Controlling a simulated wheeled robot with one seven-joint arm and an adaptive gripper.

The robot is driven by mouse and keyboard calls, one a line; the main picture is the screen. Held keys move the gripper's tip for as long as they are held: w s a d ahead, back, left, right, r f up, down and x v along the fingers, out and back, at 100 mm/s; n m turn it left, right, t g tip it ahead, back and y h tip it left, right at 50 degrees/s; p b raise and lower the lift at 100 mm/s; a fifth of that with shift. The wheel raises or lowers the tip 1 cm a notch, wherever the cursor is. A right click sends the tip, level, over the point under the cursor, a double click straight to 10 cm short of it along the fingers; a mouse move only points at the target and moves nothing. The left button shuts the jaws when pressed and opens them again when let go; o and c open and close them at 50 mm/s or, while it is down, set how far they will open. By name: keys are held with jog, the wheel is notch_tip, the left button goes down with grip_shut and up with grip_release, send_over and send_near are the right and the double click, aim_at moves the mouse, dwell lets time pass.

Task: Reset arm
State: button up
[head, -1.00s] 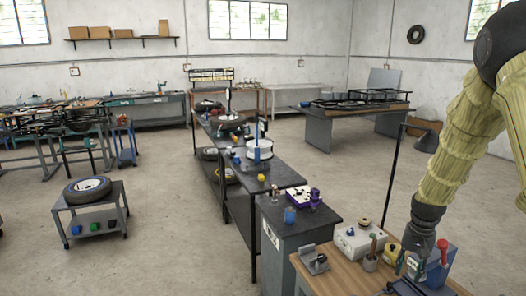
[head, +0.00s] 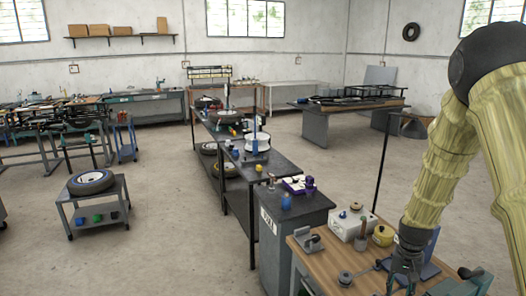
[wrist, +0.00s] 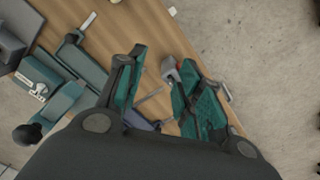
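My gripper (head: 402,278) is at the lower right of the head view, at the end of my yellow-sleeved arm. It points down over the wooden workbench (head: 308,262). In the wrist view my gripper's two fingers (wrist: 152,78) stand apart with a gap between them. I see nothing clearly held. The bench top and some small items show below and between the fingers. The tips are small and partly hidden in the head view.
A white box (head: 346,224), a yellow round item (head: 383,236) and a grey metal holder (head: 309,240) stand on the bench near my gripper. A teal tool (wrist: 58,83) lies left in the wrist view. A dark cabinet (head: 290,225) adjoins the bench. Open floor (head: 160,255) lies left.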

jog(key=s+a+f+n+b, duration=0.1)
jog(key=s+a+f+b, duration=0.15)
jog(key=s+f, duration=0.4)
jog(key=s+a+f+n+b, duration=0.1)
jog(key=s+a+f+b, duration=0.2)
jog(key=f, duration=0.7)
jog(key=s+a+f+n+b, duration=0.1)
jog(key=s+a+f, duration=0.2)
jog(key=s+f, duration=0.45)
jog(key=s+a+f+n+b, duration=0.1)
jog(key=s+a+f+b, duration=0.1)
jog(key=s, duration=0.5)
jog(key=s+a+f+n+b, duration=0.1)
jog(key=s+a+f, duration=0.4)
jog(key=s+f, duration=0.1)
jog(key=s+a+f+n+b, duration=0.1)
jog(key=s+a+f+b, duration=0.1)
jog(key=s+f, duration=0.3)
jog(key=s+a, duration=0.1)
jog(key=s, duration=0.1)
jog(key=shift+s+a+f+y+b, duration=0.2)
jog(key=shift+s+f+y+b, duration=0.1)
jog(key=shift+s+f, duration=0.05)
